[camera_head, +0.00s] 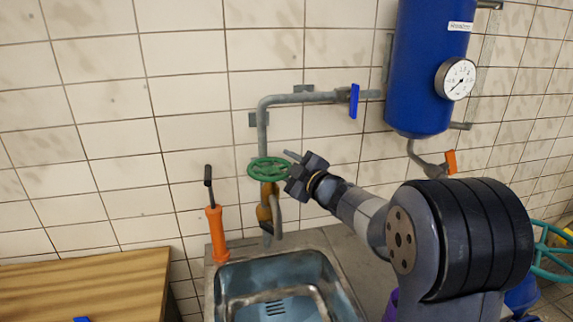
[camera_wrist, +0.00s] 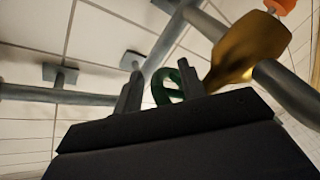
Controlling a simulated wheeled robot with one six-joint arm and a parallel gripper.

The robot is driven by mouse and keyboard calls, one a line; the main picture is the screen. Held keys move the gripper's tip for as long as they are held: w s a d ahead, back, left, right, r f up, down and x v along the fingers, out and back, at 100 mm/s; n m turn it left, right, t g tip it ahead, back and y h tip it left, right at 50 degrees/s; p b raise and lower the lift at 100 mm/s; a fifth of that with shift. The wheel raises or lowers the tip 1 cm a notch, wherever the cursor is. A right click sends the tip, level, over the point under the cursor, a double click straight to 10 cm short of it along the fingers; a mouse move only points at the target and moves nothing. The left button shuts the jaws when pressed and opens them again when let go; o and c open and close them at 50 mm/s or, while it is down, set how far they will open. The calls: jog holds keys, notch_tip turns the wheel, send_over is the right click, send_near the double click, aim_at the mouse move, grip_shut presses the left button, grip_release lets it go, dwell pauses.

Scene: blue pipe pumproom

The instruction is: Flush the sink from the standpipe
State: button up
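The green handwheel (camera_head: 269,169) sits on the brass valve (camera_head: 265,208) of the grey standpipe (camera_head: 262,128), above the sink. The steel sink (camera_head: 222,275) stands below; no water shows from the spout (camera_head: 277,215). My gripper (camera_head: 289,166) is at the wheel's right edge. In the wrist view the fingers of my gripper (camera_wrist: 160,84) stand apart, with part of the green handwheel (camera_wrist: 168,88) showing between them. A gap shows beside it, and I cannot tell whether either finger touches the rim. The brass valve (camera_wrist: 247,50) is right of the fingers.
A blue lever (camera_head: 354,101) is on the upper pipe. A blue tank (camera_head: 428,70) with a gauge (camera_head: 456,79) and an orange lever (camera_head: 450,161) is at right. An orange hand pump (camera_head: 216,233) stands left of the sink, near a wooden table (camera_head: 90,285).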

grip_shut()
jog(key=shift+r, duration=0.1)
jog(key=shift+w+r+p, duration=0.1)
jog(key=shift+p, duration=0.3)
